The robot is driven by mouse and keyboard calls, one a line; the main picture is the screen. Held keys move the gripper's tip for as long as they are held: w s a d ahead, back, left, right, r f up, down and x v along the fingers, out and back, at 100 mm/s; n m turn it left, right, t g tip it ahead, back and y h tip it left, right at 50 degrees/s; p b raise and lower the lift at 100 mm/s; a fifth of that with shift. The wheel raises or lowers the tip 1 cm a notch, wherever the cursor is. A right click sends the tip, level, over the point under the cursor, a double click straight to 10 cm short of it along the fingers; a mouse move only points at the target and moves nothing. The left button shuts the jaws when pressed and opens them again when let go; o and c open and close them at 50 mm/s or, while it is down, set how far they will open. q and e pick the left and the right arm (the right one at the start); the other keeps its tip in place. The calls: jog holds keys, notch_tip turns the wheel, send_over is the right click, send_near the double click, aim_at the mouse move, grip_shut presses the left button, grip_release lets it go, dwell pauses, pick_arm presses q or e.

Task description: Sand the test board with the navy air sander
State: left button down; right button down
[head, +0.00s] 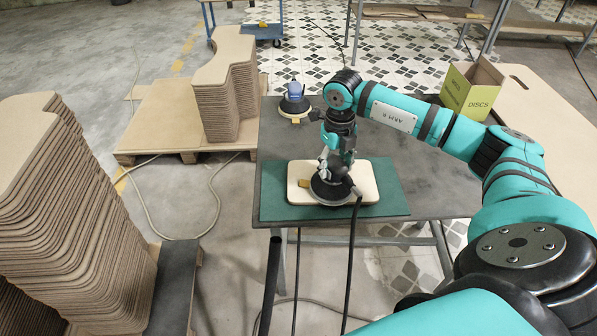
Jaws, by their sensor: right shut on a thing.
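The test board (369,178) is a pale, rounded board lying flat on a green mat (392,202) on the dark table. A sander with a round black pad (328,191) and a small yellow tag stands on the board, its pad down against the top face as far as I can see. My right gripper (335,168) is shut on this sander from above and hides most of its body, so its colour is hard to tell. A black hose runs from it over the table's front edge. A second sander (295,98) with a blue top stands at the table's back left. My left gripper is out of view.
A yellow-green box marked DISCS (471,92) stands at the back right, behind my right arm. Tall stacks of curved boards stand at left (62,205) and on a pallet at back left (226,85).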

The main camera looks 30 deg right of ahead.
jog(key=shift+w+a, duration=0.45)
jog(key=shift+a, duration=0.2)
jog(key=shift+w+a, duration=0.4)
jog(key=shift+a, duration=0.2)
jog(key=shift+a, duration=0.1)
jog(key=shift+w+a+f, duration=0.1)
jog(key=shift+w+a, duration=0.3)
jog(key=shift+a, duration=0.25)
jog(key=shift+w+a, duration=0.4)
jog(key=shift+a, duration=0.2)
jog(key=shift+a, duration=0.15)
jog(key=shift+w+a, duration=0.45)
jog(key=shift+a, duration=0.2)
jog(key=shift+w+a, duration=0.45)
jog(key=shift+a, duration=0.2)
